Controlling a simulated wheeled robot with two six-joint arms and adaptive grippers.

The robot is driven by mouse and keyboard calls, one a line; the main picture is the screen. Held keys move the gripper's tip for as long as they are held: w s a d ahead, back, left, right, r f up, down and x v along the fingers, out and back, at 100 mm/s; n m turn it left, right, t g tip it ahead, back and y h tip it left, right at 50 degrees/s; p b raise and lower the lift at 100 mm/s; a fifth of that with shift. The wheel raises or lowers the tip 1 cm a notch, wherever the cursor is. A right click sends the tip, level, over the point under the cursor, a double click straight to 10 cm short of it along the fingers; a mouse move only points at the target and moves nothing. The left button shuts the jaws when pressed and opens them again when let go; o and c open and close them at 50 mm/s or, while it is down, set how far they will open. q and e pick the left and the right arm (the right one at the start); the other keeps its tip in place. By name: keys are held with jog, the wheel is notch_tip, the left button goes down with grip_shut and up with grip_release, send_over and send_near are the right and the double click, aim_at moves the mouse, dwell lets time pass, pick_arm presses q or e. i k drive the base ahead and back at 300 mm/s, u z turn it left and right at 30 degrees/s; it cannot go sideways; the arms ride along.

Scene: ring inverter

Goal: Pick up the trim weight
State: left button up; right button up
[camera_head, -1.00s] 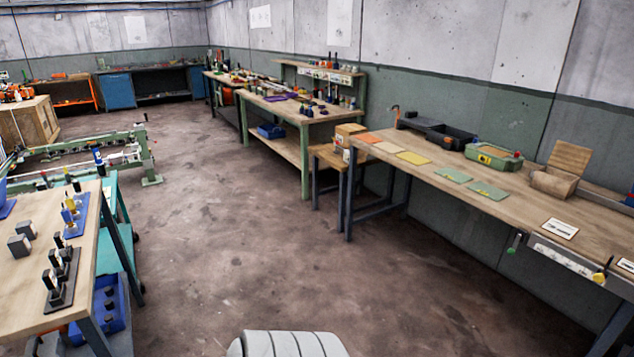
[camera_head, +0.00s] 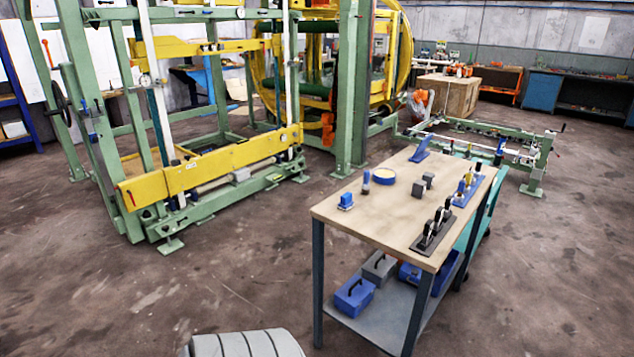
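A wood-topped cart (camera_head: 352,207) stands right of centre. Two small dark grey blocks, one (camera_head: 417,188) in front of the other (camera_head: 428,179), sit on its top. A black holder (camera_head: 433,232) with several upright dark pieces lies near the cart's right edge, and a blue holder (camera_head: 467,190) with several upright pieces stands behind it. I cannot tell for sure which of these is the trim weight. Neither of my grippers shows in the view.
A blue toolbox (camera_head: 354,296) sits on the lower shelf. A green-and-yellow frame (camera_head: 200,170) stands left.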

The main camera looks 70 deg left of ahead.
aim_at(419, 188)
jog(key=u, duration=0.95)
jog(key=i, duration=0.3)
